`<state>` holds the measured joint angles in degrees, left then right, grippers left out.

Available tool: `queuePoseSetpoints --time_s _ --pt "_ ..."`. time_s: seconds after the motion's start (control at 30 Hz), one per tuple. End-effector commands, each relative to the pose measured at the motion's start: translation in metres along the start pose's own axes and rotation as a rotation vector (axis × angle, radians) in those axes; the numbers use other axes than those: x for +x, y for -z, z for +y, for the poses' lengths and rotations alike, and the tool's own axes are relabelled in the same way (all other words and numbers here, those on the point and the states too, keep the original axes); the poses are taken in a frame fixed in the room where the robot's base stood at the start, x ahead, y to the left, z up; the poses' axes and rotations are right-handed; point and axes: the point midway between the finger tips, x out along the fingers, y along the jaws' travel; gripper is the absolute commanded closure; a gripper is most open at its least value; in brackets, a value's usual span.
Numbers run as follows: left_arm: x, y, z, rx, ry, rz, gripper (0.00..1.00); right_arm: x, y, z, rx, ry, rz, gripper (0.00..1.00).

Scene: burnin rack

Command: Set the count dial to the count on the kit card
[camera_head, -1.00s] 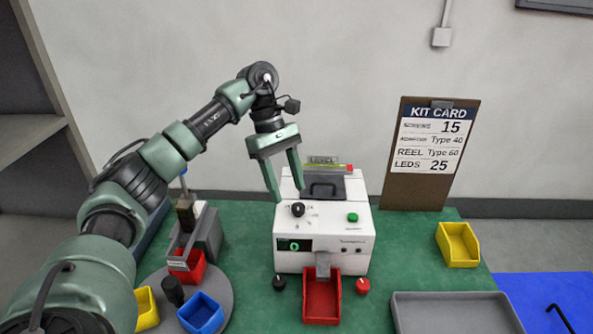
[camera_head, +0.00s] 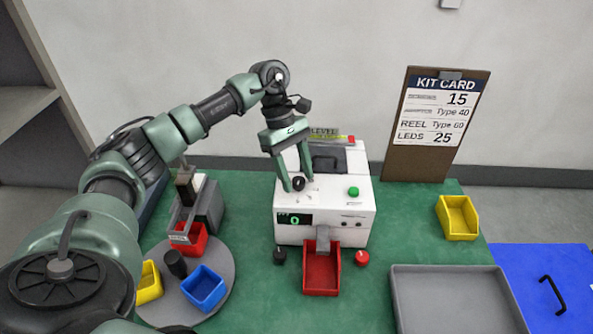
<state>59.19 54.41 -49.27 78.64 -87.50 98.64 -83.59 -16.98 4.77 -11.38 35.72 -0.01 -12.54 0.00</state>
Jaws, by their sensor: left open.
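The count dial (camera_head: 298,184) is a small black knob on the sloped top of the white machine (camera_head: 324,232). My left gripper (camera_head: 299,184) points down with its fingers apart, one on each side of the dial in this view; I cannot tell whether they touch it. The machine's dark display (camera_head: 294,219) shows a green 0. My right gripper is not in view.
A green button (camera_head: 353,191) is on the machine's top right. A red bin (camera_head: 321,273) stands in front, between a black knob (camera_head: 279,256) and a red knob (camera_head: 362,257). A round grey turntable (camera_head: 222,262) with coloured bins is at left. A yellow bin (camera_head: 457,218) and grey tray (camera_head: 455,267) are at right.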

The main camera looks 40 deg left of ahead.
Motion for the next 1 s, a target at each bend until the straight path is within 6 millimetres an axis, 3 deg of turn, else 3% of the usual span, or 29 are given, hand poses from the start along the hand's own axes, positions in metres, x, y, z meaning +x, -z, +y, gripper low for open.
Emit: queuePoseSetpoints --time_s 0.2,0.37,0.4,0.73,1.0 --pt "0.001 0.000 0.000 0.001 0.000 0.000 0.51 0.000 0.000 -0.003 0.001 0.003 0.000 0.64" --pt "0.000 0.000 0.000 0.000 0.000 0.000 0.96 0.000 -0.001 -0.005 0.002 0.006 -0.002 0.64" --pt "0.000 0.000 0.000 0.000 0.000 0.000 1.00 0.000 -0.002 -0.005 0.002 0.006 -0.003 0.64" --pt "0.002 0.001 -0.001 -0.036 -0.015 0.000 1.00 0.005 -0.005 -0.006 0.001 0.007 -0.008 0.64" --pt "0.003 0.002 -0.002 -0.186 -0.079 0.002 1.00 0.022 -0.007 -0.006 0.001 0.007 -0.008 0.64"
